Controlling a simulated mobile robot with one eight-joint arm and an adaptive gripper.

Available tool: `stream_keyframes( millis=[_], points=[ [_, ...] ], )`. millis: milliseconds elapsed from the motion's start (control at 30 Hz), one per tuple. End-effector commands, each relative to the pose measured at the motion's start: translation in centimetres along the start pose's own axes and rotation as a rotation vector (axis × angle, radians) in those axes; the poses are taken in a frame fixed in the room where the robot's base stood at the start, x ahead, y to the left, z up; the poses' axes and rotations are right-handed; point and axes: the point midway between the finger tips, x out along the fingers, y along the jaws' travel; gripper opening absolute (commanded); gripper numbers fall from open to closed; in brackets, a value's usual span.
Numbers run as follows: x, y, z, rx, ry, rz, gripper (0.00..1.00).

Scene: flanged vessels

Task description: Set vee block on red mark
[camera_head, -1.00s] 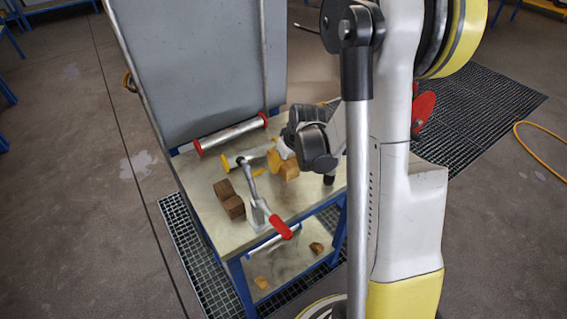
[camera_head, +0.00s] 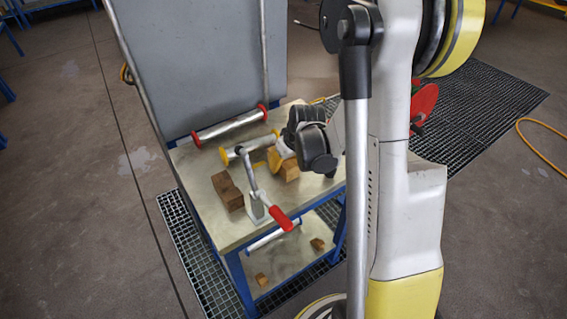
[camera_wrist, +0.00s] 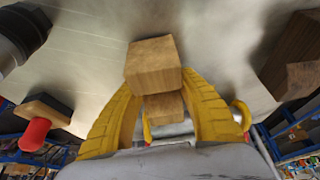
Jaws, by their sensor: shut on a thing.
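My gripper (camera_head: 275,158) is at the middle of the table top in the head view, with yellow fingers. It is shut on a light wooden block, the apparent vee block (camera_head: 289,172). In the wrist view, the curved yellow fingers (camera_wrist: 160,88) close on both sides of this block (camera_wrist: 153,64), and a smaller wooden part shows below its front face. Its notch is not clear, and I cannot tell whether it touches the table. I cannot make out a red mark on the table top.
Brown wooden blocks (camera_head: 228,190) stand left of a clamp (camera_head: 258,204) with a red handle. A red-ended roller (camera_head: 229,128) and a yellow-ended bar (camera_head: 247,148) lie behind. A grey panel (camera_head: 195,65) rises at the back. The table top (camera_head: 205,205) is bare at front left.

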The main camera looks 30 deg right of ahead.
Motion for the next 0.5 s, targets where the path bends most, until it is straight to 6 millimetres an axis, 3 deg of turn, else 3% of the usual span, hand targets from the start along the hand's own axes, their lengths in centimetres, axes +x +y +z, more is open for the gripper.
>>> stream_keyframes(
  millis=[300, 333, 400, 500],
  points=[
    [0.53, 0.0, 0.21, 0.0, 0.0, 0.0, 0.09],
    [0.49, 0.0, 0.2, 0.0, 0.0, 0.0, 0.49],
    [0.45, 0.0, 0.18, 0.0, 0.0, 0.0, 0.67],
    [0.45, 0.0, 0.18, 0.0, 0.0, 0.0, 0.67]
  ],
)
